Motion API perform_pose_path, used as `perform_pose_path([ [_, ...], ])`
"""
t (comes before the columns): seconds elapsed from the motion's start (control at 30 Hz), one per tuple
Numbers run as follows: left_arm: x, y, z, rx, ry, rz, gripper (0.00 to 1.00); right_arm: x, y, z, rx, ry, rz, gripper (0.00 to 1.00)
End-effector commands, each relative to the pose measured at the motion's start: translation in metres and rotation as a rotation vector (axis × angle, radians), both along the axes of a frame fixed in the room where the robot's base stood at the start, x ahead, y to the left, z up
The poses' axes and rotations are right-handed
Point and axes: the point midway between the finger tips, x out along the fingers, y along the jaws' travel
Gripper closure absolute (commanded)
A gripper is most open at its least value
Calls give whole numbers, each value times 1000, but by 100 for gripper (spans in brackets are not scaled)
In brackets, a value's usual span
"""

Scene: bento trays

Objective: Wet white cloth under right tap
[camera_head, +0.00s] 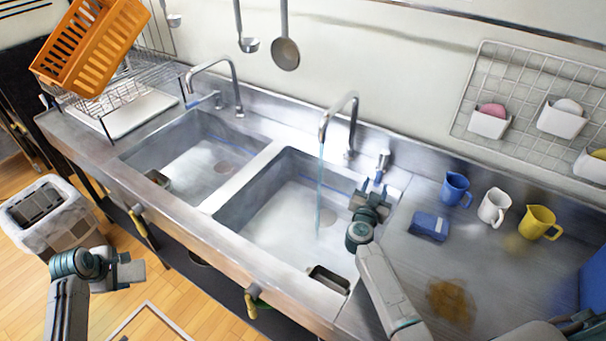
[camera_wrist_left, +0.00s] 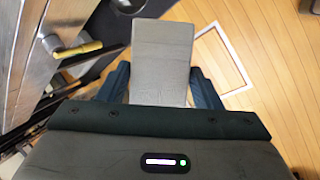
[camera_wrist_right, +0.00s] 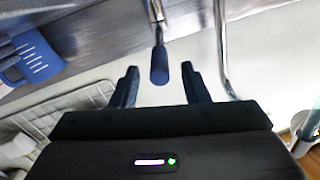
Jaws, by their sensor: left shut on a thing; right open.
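My left gripper (camera_head: 112,268) is shut on a flat, pale grey-white cloth (camera_head: 132,277), held over the floor in front of the counter. The cloth (camera_wrist_left: 162,58) also shows between the fingers in the left wrist view. The right tap (camera_head: 340,113) runs a thin stream of water (camera_head: 320,185) into the right sink (camera_head: 280,225). My right gripper (camera_head: 374,194) is open, close to the tap's lever (camera_head: 382,165). In the right wrist view, the lever's blue tip (camera_wrist_right: 160,66) lies in line with the gap between the fingers; contact cannot be told.
The left sink (camera_head: 165,153) has its own tap (camera_head: 215,63). A blue sponge-like block (camera_head: 429,226), brown stain (camera_head: 450,300) and blue, white and yellow mugs (camera_head: 540,222) are on the right counter. A bin (camera_head: 45,215) stands on the floor at left.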

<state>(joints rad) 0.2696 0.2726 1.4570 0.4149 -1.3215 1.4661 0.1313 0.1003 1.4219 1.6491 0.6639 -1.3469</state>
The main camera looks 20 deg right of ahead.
Motion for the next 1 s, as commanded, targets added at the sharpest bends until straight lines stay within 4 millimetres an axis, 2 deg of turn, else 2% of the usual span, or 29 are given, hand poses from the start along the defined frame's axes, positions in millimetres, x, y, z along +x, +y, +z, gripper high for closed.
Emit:
perform_pose_path([
  [0.03,0,0,-3,0,0,0,60,-11,8,-3,2,1,-1,59],
  [0.2,0,0,-9,0,0,0,60,-38,31,-3,2,1,0,59],
  [0.4,0,0,-13,0,0,0,60,-60,48,-2,1,0,0,59],
  [1.0,0,0,-13,0,0,0,60,-65,53,0,-1,1,0,59],
])
